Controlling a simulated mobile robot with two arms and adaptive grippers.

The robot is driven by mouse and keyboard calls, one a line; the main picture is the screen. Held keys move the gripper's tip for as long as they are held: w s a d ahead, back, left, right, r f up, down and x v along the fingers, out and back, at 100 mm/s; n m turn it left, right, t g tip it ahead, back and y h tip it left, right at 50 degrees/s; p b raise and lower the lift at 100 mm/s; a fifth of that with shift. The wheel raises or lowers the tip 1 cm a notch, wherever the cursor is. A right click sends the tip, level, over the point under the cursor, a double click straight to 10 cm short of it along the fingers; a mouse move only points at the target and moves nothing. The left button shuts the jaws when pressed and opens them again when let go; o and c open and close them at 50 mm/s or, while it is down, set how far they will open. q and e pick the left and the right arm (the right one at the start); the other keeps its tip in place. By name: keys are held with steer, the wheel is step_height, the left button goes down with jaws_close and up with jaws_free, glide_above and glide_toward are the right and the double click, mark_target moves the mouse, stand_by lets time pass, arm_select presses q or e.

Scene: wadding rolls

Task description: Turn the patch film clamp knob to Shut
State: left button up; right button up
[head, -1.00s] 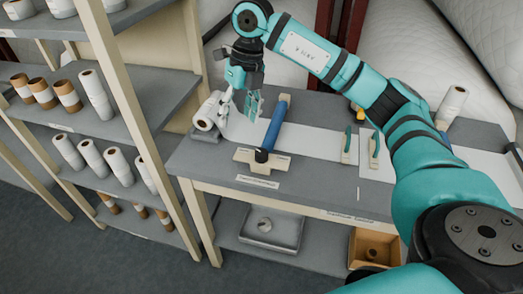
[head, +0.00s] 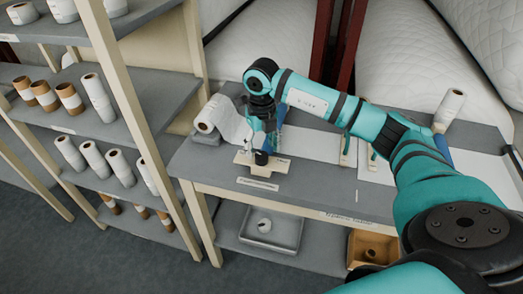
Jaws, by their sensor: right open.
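A round black knob (head: 261,158) sits at the near end of a cream cross-shaped base (head: 272,167) on the grey bench; I take it to be the film clamp knob. Its setting marks are too small to read. My right gripper (head: 265,146) is open and points down just above and behind the knob, with its fingers around or close to it; contact cannot be told. The blue bar behind the knob is hidden by my gripper and wrist. My left gripper is out of view.
A white film roll (head: 210,117) lies left of the gripper, its sheet running right across the bench. Green-handled tools (head: 346,147) and an upright roll (head: 448,110) stand to the right. A shelf with several rolls (head: 97,95) is on the left.

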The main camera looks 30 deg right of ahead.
mark_target(261, 155)
steer(key=shift+f, duration=1.55)
steer(key=c, duration=1.2)
